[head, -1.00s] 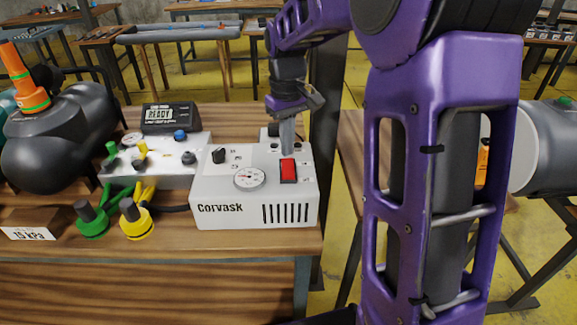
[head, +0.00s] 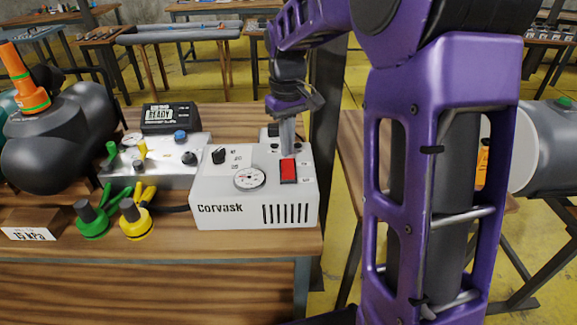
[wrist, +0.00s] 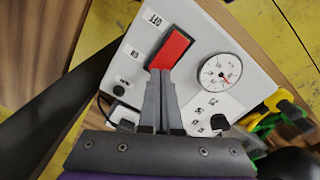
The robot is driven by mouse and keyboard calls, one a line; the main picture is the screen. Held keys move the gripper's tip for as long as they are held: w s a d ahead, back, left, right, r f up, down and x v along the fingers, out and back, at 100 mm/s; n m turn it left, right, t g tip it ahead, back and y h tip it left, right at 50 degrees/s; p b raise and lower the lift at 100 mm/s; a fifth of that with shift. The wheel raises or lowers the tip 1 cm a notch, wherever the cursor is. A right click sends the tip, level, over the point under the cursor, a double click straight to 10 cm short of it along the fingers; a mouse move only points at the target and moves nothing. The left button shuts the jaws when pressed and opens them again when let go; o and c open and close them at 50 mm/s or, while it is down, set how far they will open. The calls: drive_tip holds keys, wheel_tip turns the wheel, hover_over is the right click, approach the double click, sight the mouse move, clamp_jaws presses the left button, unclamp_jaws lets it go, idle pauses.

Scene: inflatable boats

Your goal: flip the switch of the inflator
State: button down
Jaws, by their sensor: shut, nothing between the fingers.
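The inflator (head: 255,190) is a white box marked "Corvask" on the wooden bench in the head view. Its red rocker switch (head: 288,171) sits on the top right, beside a round gauge (head: 249,178). The red switch also shows in the wrist view (wrist: 172,48), with "OFF" and "ON" labels along its side. My gripper (head: 289,152) points down at the switch's far end. In the wrist view my gripper (wrist: 160,73) is shut and empty, its fingertips at the switch's lower end. I cannot tell whether they touch it.
A black knob (head: 218,156) stands on the inflator's top left. Left of it are a silver panel (head: 170,163), a "READY" display (head: 170,117), green and yellow hose fittings (head: 137,222) and a dark inflatable (head: 55,140). A dark post (head: 326,120) rises just right of the inflator.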

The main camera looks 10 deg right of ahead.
sight(288, 161)
drive_tip(key=shift+f, duration=1.15)
idle(0.9)
drive_tip(key=shift+r, duration=0.15)
drive_tip(key=shift+r+p, duration=3.1)
drive_tip(key=shift+r, duration=0.25)
